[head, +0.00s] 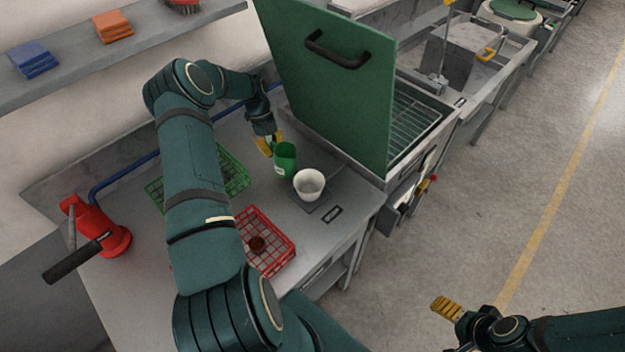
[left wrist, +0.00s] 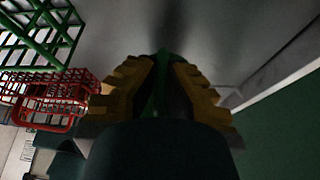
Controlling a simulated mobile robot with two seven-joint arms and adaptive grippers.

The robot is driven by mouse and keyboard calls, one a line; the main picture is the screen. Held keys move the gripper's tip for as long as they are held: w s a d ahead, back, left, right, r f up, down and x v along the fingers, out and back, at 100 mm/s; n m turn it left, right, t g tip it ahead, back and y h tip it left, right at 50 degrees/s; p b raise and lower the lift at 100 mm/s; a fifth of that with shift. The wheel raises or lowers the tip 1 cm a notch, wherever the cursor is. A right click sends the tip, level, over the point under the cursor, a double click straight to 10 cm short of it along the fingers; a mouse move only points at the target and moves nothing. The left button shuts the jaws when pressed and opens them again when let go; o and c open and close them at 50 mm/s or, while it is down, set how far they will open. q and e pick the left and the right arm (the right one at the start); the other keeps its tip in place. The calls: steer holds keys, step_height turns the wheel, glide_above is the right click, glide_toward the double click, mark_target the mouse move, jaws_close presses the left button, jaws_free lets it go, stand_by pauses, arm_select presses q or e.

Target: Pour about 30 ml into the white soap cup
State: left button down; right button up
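The white soap cup (head: 309,186) stands upright on a dark flat plate (head: 318,207) near the bench's right edge. My left gripper (head: 269,144) is just behind and left of it, with its yellow fingers against a green container (head: 286,161) with a pale label. The left wrist view shows the fingers (left wrist: 163,88) closed around a narrow green part. The green container is close beside the white cup, apart from its rim or nearly so; its contents are hidden. My right gripper (head: 447,309) is over the floor at the lower right, only partly seen.
A green basket (head: 236,175) and a red basket (head: 278,241) with a dark round item flank my left arm. A raised green lid (head: 340,85) stands right behind the cup. A red tool (head: 95,228) is at the left.

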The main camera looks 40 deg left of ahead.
arm_select(q)
steer(key=shift+r, duration=0.15)
steer(key=shift+d+r+y+p, duration=0.3)
steer(key=shift+r+p, duration=0.45)
steer(key=shift+p, duration=0.2)
steer(key=d+r+y+b, duration=0.2)
steer(key=r+y+b, duration=0.1)
steer(key=y+b, duration=0.1)
steer(key=d+r+t+y+b, duration=0.1)
steer(key=d+r+y+b, duration=0.2)
steer(key=y, duration=0.1)
steer(key=d+r+y+b, duration=0.2)
steer(key=d+y+b, duration=0.1)
steer(key=y+b, duration=0.1)
steer(key=shift+s+d+r+y+b, duration=0.25)
steer(key=shift+s+r+y+b, duration=0.05)
steer(key=shift+s+r+b, duration=0.1)
steer(key=shift+a, duration=0.1)
stand_by(0.6)
